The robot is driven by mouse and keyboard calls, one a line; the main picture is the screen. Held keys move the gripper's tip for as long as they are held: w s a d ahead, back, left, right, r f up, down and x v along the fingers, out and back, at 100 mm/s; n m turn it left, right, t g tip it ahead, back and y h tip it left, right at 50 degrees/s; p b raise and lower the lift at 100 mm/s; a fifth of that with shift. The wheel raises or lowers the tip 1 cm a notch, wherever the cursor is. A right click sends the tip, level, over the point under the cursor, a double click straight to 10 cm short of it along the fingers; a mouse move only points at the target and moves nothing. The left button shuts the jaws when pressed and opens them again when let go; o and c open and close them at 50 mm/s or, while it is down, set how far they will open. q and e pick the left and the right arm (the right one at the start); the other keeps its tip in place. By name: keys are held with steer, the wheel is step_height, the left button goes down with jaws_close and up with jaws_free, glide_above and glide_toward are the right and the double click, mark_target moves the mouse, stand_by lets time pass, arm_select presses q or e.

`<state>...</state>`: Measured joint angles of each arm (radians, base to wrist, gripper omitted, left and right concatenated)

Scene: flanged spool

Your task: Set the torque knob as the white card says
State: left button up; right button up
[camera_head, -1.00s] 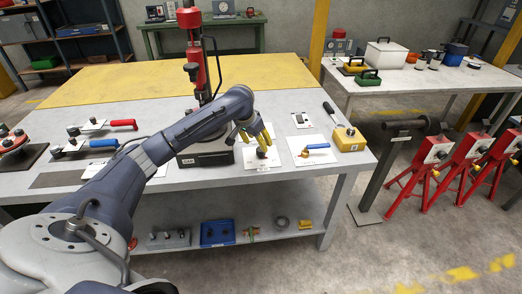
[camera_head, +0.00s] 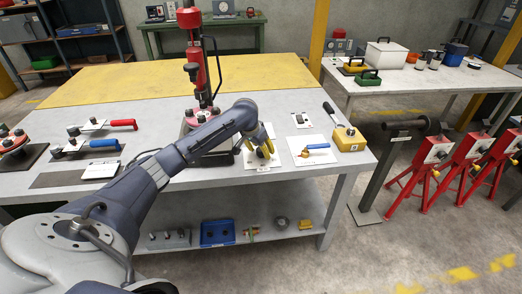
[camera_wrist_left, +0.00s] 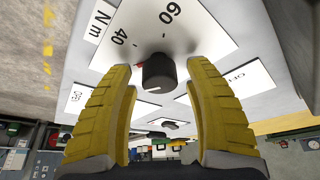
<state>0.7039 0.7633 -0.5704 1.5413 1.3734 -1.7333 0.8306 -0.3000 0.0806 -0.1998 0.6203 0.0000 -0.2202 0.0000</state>
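A white plate (camera_wrist_left: 185,30) in the left wrist view carries the marks "40", "60" and "N m". A round black knob (camera_wrist_left: 160,72) stands on it. My left gripper (camera_wrist_left: 163,75) is open, with one yellow finger on each side of the knob and visible gaps to it. In the head view my left gripper (camera_head: 264,144) is low over the white plate (camera_head: 263,164) on the table and partly hides the knob. The white card with the setting cannot be told for sure; no setting is readable. My right gripper is not in view.
To the right lie a plate with a blue-handled valve (camera_head: 317,147), a yellow box with a black lever (camera_head: 348,138) and a small white card (camera_head: 301,121). A red-columned press (camera_head: 194,75) stands behind my left arm. The yellow tabletop area (camera_head: 130,83) behind is clear.

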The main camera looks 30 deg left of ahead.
arm_select(q)
jaws_close()
steer(key=shift+m, duration=0.3)
steer(key=m+h, duration=0.1)
steer(key=m, duration=0.3)
steer(key=shift+a+g+h, duration=0.1)
steer(key=shift+g+h, duration=0.2)
steer(key=shift+h, duration=0.1)
steer(key=m, duration=0.2)
steer(key=m+g+h, duration=0.1)
steer(key=m, duration=0.2)
steer(key=shift+h, duration=0.3)
steer(key=m, duration=0.2)
steer(key=m+g, duration=0.1)
steer(key=m, duration=0.1)
steer(key=shift+g+h, duration=0.3)
steer(key=m, duration=0.2)
steer(key=m+g, duration=0.1)
steer(key=shift+d+m+g, duration=0.2)
steer(key=shift+m+g, duration=0.1)
steer(key=shift+m, duration=0.1)
steer(key=m+g, duration=0.1)
steer(key=m, duration=0.2)
steer(key=shift+d, duration=0.1)
steer(key=shift+f+m+g, duration=0.1)
steer(key=shift+m+g, duration=0.6)
steer(key=shift+m, duration=1.1)
